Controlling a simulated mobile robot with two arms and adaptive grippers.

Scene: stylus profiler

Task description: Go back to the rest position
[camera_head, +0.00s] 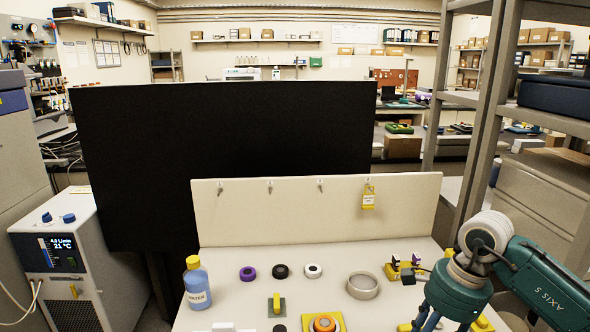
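My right arm comes in from the right in the head view, teal with a pale joint. Its gripper (428,319) points down over the front right of the pale bench (230,258). The fingers are partly cut off by the bottom edge, so I cannot tell whether they are open or shut, or whether they hold anything. Small yellow parts lie close to it on the bench. My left gripper is not in view.
The bench holds a water bottle (196,284), a metal ring (362,285), a purple ring (248,273) and an orange-topped yellow fixture (324,323). A pegboard panel (310,215) stands behind. A chiller (70,255) is left, a metal shelf (475,120) right.

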